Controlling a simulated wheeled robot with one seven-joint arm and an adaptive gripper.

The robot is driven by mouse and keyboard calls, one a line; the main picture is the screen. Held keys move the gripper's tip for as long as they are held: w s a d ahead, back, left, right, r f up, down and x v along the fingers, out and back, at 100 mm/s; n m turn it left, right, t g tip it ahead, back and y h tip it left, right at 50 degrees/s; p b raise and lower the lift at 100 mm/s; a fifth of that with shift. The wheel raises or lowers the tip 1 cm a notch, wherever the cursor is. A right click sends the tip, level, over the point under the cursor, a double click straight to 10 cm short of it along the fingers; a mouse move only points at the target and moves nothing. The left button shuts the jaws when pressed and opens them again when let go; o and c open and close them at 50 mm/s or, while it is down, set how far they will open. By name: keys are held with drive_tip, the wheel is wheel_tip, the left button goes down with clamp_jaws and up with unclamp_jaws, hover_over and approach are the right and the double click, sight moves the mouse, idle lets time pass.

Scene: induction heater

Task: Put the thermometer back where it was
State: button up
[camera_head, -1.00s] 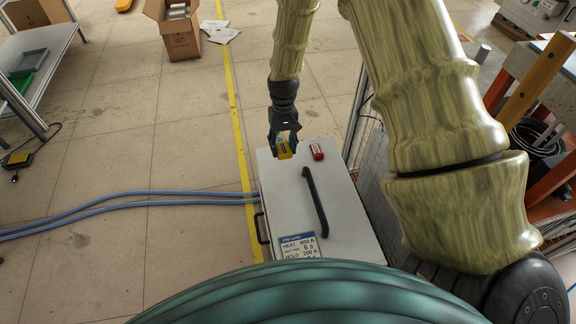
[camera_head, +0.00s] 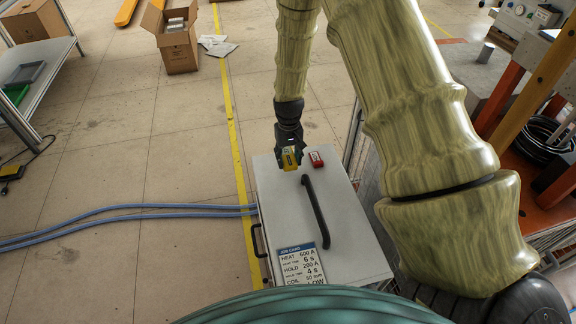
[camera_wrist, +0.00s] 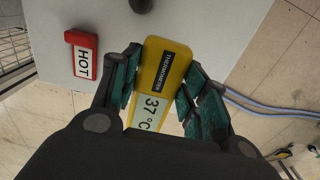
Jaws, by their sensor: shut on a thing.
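The yellow thermometer (camera_head: 289,160) is held in my gripper (camera_head: 290,150) over the far left part of the grey cabinet top (camera_head: 280,215). In the wrist view the thermometer (camera_wrist: 160,75) sits between the two teal-padded fingers of my gripper (camera_wrist: 160,90). Its black label reads THERMOMETER and its display shows 37 °C. I cannot tell whether its lower end touches the cabinet top.
A red block labelled HOT (camera_wrist: 82,55) is beside the thermometer on the cabinet top; it also shows in the head view (camera_head: 316,160). A black handle (camera_head: 315,212) and a job card (camera_head: 305,264) are nearer. Blue hoses (camera_head: 130,212) run left along the floor.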

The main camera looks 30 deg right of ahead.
sight(289, 158)
drive_tip(key=shift+f, duration=1.9)
drive_tip(key=shift+f, duration=0.1)
drive_tip(key=o, duration=1.1)
wheel_tip(289, 158, up, 12)
drive_tip(key=shift+r+p, duration=0.1)
drive_tip(key=shift+p, duration=0.3)
